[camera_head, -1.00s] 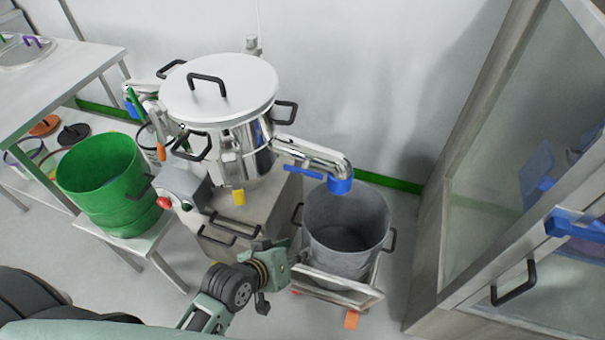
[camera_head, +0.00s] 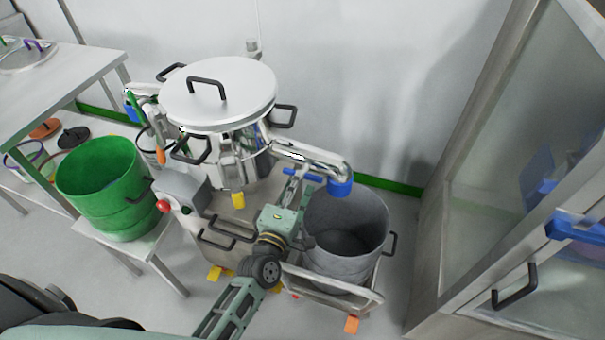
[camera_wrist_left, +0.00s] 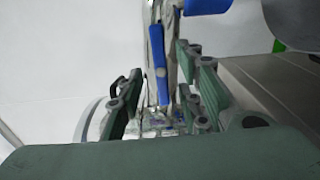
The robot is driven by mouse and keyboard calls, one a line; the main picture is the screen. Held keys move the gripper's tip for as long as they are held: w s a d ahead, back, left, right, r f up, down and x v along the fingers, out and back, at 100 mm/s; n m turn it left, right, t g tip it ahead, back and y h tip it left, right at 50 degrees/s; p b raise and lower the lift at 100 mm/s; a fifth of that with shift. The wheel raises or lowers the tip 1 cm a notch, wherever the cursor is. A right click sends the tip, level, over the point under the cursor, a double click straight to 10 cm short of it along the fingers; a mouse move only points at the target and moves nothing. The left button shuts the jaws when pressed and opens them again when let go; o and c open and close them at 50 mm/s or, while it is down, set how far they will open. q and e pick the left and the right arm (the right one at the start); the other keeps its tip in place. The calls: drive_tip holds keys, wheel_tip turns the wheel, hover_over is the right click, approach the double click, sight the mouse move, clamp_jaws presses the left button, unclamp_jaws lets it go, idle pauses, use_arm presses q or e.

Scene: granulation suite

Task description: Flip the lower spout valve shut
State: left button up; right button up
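The lower spout (camera_head: 312,153) is a shiny metal pipe that leaves the granulator's right side and bends down to a blue end (camera_head: 340,186). Its valve has a flat blue handle (camera_head: 303,173), which lies along the underside of the pipe. My left gripper (camera_head: 294,188) is just below the pipe at the handle. In the left wrist view its fingers (camera_wrist_left: 163,100) are apart, and the blue handle (camera_wrist_left: 158,62) shows in the gap between them. I cannot tell whether either finger touches it. My right gripper is not in view.
A grey bin (camera_head: 347,222) on a wheeled cart (camera_head: 350,295) stands under the spout, close to my left arm. A green bucket (camera_head: 100,190) stands at left. A glass-fronted cabinet (camera_head: 520,130) bounds the right.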

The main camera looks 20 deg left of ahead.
use_arm(q)
drive_tip(key=shift+w, duration=2)
clamp_jaws()
